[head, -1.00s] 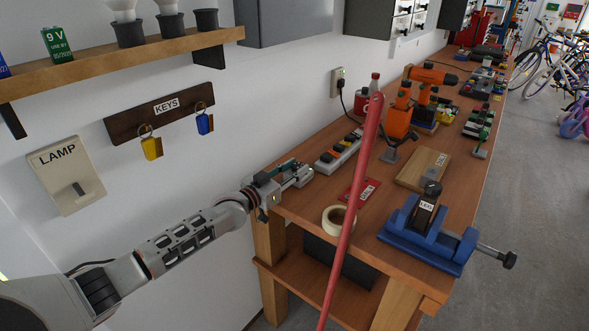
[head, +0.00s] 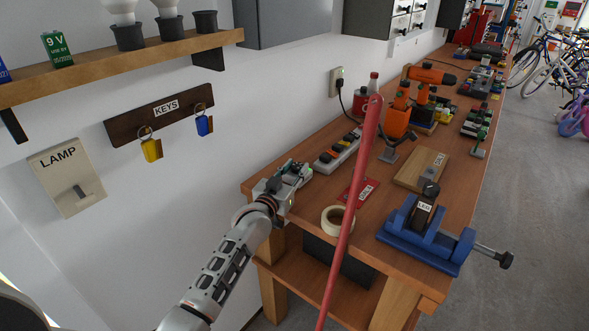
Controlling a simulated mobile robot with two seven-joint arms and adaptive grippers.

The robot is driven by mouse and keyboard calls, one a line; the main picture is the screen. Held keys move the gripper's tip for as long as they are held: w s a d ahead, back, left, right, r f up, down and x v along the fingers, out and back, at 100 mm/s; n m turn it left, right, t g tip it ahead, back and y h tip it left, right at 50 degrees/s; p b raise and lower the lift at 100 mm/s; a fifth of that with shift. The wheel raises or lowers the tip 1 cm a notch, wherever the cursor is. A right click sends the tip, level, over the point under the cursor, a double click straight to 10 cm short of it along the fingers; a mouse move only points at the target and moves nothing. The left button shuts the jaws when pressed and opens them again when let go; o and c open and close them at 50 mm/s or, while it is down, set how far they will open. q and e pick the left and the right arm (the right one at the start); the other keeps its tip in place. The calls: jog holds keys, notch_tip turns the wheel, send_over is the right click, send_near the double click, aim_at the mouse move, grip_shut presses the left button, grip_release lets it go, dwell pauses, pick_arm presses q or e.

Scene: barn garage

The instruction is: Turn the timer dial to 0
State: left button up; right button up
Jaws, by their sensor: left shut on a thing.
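My left gripper (head: 289,178) is low over the far left corner of the wooden workbench (head: 255,183), close to the wall. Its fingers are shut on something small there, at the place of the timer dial. The gripper covers most of it, so the dial's face, numbers and pointer cannot be read. My right gripper is not in view.
A power strip (head: 338,152), red card (head: 358,191), tape roll (head: 338,219) and blue vise (head: 428,236) lie on the bench. A red pole (head: 346,225) rises before it. The wall holds a LAMP switch (head: 67,177) and KEYS rack (head: 160,112).

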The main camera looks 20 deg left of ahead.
pick_arm(q)
jog(key=shift+w+d+r+n+y, duration=0.1)
jog(key=shift+d+r+n+y, duration=0.15)
jog(key=shift+r+n+y, duration=0.55)
jog(key=shift+a+f+y, duration=0.1)
jog(key=shift+f+y, duration=0.2)
jog(key=shift+f, duration=0.15)
jog(key=o, duration=1.1)
jog(key=shift+f, duration=0.2)
jog(key=shift+f, duration=0.1)
jog(key=s, duration=1.2)
jog(key=shift+s, duration=0.15)
jog(key=shift+a, duration=0.1)
